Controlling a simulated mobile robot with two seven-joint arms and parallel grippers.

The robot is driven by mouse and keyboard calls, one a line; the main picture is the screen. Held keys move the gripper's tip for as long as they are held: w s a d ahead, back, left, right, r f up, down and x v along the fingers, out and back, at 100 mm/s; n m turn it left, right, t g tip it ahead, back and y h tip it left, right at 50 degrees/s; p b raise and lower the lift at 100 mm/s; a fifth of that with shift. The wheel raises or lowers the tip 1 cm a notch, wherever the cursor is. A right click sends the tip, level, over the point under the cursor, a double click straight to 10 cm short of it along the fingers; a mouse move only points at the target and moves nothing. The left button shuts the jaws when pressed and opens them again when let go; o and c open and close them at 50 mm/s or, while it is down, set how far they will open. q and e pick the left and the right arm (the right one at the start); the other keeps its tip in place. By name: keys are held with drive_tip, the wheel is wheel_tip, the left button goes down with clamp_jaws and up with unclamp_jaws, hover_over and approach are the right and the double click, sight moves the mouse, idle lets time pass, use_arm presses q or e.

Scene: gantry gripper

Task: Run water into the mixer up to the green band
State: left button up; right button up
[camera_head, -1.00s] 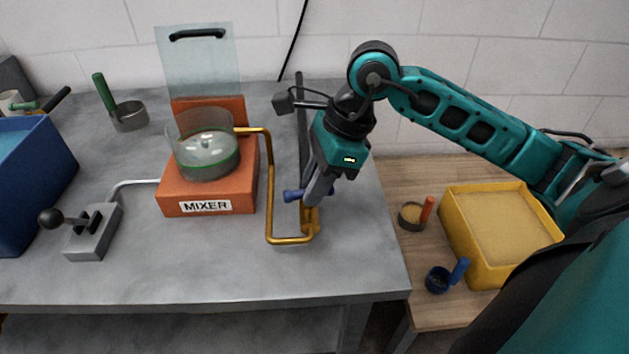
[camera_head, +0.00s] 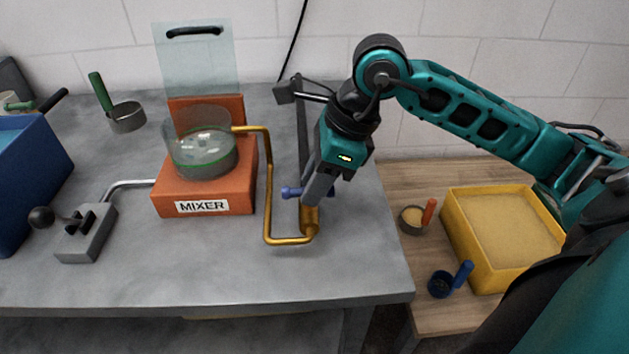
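The orange mixer (camera_head: 205,187) stands on the grey bench with its clear lid (camera_head: 197,60) raised behind. Its clear bowl (camera_head: 200,150) has a green band (camera_head: 203,175) around it. A pale surface shows inside, but its exact level against the band is hard to tell. A brass pipe (camera_head: 269,190) runs from the bowl to a brass valve (camera_head: 310,218) with a blue handle (camera_head: 291,192). My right gripper (camera_head: 309,201) points down at the valve, at the blue handle, hiding its middle. Whether its fingers are closed is hidden. My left gripper is out of view.
A lever box (camera_head: 84,238) with a black knob, a metal scoop with green handle (camera_head: 127,117) and a blue bin (camera_head: 30,185) are at left. A yellow sand tray (camera_head: 465,245) and two small scoops are on the wooden table at right. The front bench is clear.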

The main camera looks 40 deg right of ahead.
drive_tip(key=o, duration=0.6)
drive_tip(key=shift+s, duration=0.1)
drive_tip(key=v, duration=1.2)
drive_tip(key=shift+r+p, duration=0.35)
drive_tip(key=shift+r, duration=0.1)
drive_tip(key=shift+c, duration=0.5)
